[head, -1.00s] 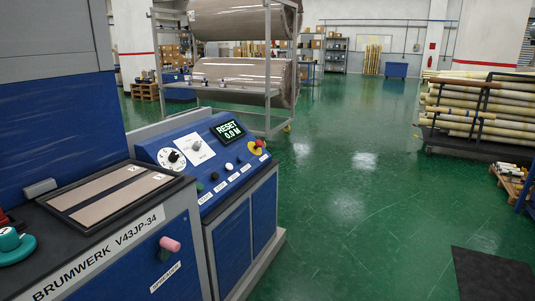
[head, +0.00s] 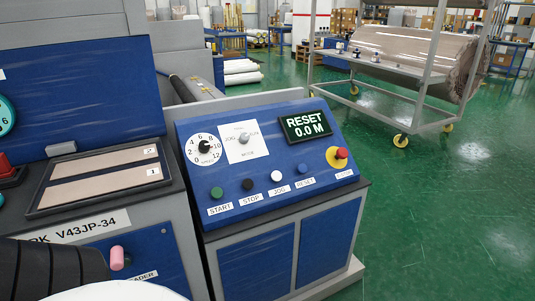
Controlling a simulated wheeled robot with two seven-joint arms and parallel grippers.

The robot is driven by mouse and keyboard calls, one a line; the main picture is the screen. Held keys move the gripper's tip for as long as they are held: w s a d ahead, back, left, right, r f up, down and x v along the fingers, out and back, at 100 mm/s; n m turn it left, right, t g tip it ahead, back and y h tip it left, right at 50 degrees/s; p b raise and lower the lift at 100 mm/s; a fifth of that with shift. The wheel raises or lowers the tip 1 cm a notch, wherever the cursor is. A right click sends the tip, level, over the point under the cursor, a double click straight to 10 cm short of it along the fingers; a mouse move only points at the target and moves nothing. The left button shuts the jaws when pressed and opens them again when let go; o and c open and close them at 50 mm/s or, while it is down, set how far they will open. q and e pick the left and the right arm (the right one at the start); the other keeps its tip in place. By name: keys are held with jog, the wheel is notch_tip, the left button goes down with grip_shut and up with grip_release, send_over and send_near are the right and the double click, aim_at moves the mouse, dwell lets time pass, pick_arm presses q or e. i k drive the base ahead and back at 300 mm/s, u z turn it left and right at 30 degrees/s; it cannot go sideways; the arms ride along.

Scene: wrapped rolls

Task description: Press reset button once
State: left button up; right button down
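The blue reset button (head: 303,169) sits on the sloped blue control panel (head: 232,118), above a label reading RESET. To its left in the same row are a white JOG button (head: 277,177), a black STOP button (head: 247,185) and a green START button (head: 216,193). The display (head: 305,126) above the buttons reads RESET 0.0 M. A dark ribbed part and a white part, apparently of my own arm, show at the lower left. Neither gripper shows, and nothing touches the panel.
A red emergency knob on a yellow base (head: 340,156) is right of the reset button. A speed dial (head: 205,148) and mode switch (head: 244,139) are at the upper left. A wheeled rack (head: 418,80) with a wrapped roll stands behind. Green floor (head: 455,225) is open at right.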

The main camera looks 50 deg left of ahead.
aim_at(302, 168)
jog(key=u, duration=1.05)
jog(key=i, duration=0.9)
jog(key=u, duration=0.85)
